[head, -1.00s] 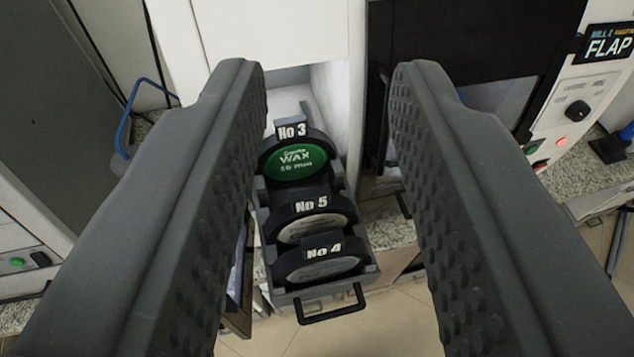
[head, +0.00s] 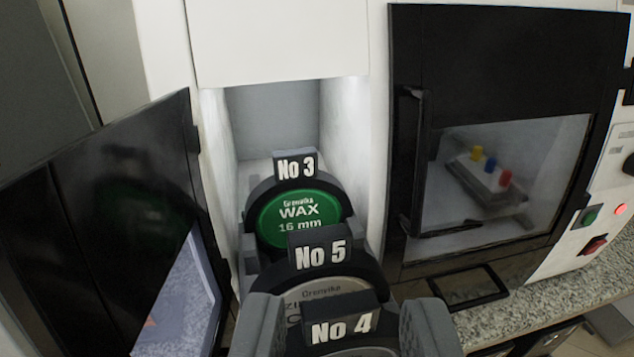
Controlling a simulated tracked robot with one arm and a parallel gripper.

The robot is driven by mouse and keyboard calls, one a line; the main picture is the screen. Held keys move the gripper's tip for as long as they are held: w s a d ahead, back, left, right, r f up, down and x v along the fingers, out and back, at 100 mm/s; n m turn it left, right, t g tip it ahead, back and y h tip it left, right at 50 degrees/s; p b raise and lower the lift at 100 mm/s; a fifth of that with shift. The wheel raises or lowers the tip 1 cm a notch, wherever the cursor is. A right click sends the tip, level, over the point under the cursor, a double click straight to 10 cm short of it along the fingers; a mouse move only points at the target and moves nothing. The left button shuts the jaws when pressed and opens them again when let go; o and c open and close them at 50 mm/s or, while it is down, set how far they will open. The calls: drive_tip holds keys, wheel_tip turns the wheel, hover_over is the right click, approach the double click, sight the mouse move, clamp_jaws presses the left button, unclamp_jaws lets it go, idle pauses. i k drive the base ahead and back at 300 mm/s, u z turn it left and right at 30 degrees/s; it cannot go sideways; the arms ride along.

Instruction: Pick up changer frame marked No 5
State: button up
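The changer frame marked No 5 (head: 321,255) is a dark, rounded frame holding a pale grey disc. The lower parts of No 5 and No 4 are hidden.
The rack stands before an open white compartment (head: 278,120). An open black door (head: 110,215) is on the left. A closed black door with a window (head: 500,140) is on the right, its handle near the compartment. A granite counter (head: 540,300) lies at lower right.

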sight(322, 262)
drive_tip(key=z, duration=2.35)
drive_tip(key=k, duration=0.55)
drive_tip(key=u, duration=1.85)
